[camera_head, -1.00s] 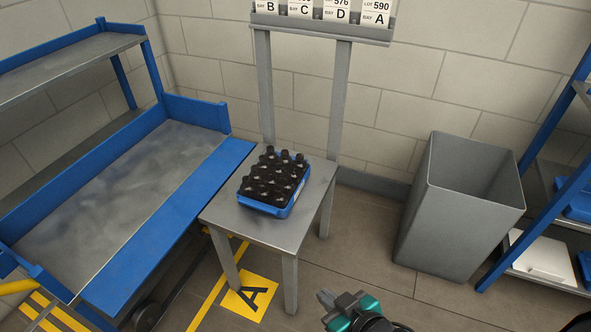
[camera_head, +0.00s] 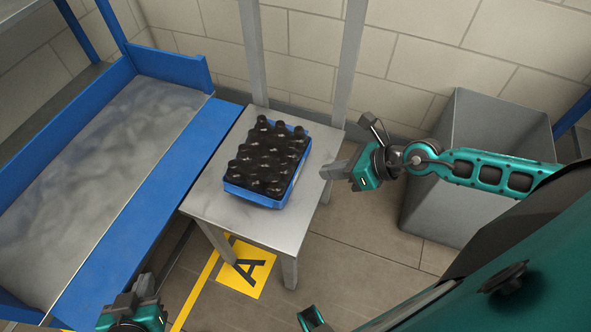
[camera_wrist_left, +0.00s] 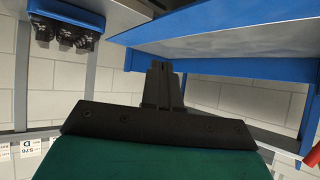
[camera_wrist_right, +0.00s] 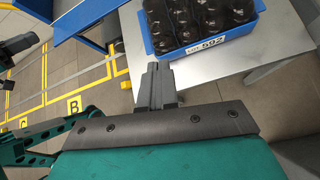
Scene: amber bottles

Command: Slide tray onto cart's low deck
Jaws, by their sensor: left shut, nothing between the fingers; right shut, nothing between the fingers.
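The blue tray (camera_head: 254,196), full of dark amber bottles (camera_head: 268,158), sits on a grey side table (camera_head: 222,203). The cart (camera_head: 140,250) with blue edges and a low grey deck (camera_head: 95,185) stands close to the table's left side. My right gripper (camera_head: 328,172) is shut and empty, just right of the tray and apart from it; the right wrist view shows its fingers (camera_wrist_right: 160,70) below the tray's labelled side (camera_wrist_right: 205,46). My left gripper (camera_head: 142,288) is shut and empty, low by the cart's front edge; its fingers show in the left wrist view (camera_wrist_left: 161,72).
A grey bin (camera_head: 480,150) stands right of the table, behind my right arm. Two grey posts (camera_head: 252,50) rise at the table's back edge. A yellow floor mark A (camera_head: 247,272) lies before the table. Low deck surface looks bare.

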